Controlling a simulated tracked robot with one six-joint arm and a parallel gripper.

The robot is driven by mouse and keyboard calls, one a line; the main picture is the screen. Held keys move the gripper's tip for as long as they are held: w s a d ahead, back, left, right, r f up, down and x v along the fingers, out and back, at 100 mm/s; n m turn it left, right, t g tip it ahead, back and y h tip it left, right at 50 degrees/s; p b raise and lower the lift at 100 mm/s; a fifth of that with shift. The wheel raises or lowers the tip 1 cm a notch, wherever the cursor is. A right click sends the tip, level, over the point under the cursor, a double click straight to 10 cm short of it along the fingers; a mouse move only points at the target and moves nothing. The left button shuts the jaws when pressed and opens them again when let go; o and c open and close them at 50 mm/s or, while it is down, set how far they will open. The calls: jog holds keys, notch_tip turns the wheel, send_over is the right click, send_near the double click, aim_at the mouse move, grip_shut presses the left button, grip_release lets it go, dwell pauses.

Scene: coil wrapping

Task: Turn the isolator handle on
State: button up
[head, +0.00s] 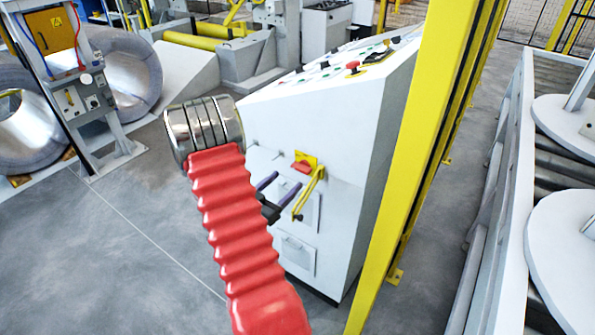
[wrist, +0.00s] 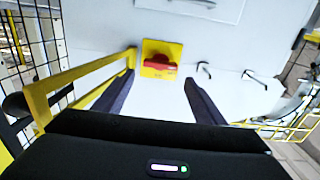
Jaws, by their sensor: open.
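The isolator is a red handle (head: 302,167) on a square yellow plate, on the side of the white control desk (head: 320,125). In the wrist view the red handle (wrist: 158,62) lies roughly crosswise on its yellow plate (wrist: 162,46), in plain sight. My gripper (head: 279,188) is open and empty in front of the desk side. In the wrist view its two dark purple fingers (wrist: 158,80) point toward the plate, one on each side of the handle. They look short of it; the exact gap cannot be told.
A yellow bar frame (head: 311,192) stands out from the desk just right of my fingers; in the wrist view it (wrist: 80,80) is close by the left finger. A yellow post (head: 420,150) rises right of the desk. Grey floor (head: 120,240) is clear at left.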

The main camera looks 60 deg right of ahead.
aim_at(299, 169)
jog(key=d, duration=0.5)
jog(key=s+d, duration=0.1)
jog(key=d, duration=0.2)
jog(key=shift+s, duration=0.1)
jog(key=c, duration=0.8)
